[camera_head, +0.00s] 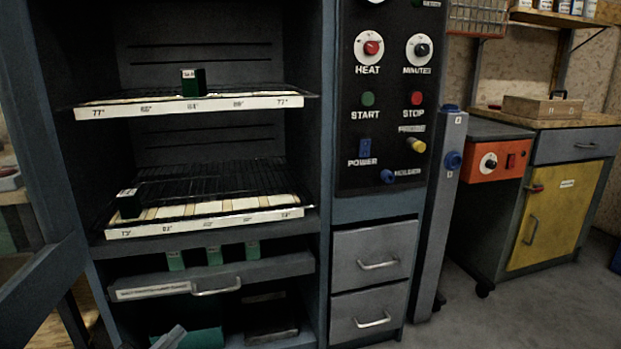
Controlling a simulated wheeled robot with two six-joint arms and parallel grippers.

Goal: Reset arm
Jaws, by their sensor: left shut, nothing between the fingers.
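Only the tip of my left gripper (171,337) shows, at the bottom edge of the view in front of the cabinet's lowest compartment. It is shut and holds nothing. The rest of the left arm is out of the picture. My right gripper is not in view.
An open oven cabinet has an upper rack (190,112) and a lower rack (205,228), each with a small dark block. Below are a drawer (220,277) and green blocks. Floor (480,325) is clear at right.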

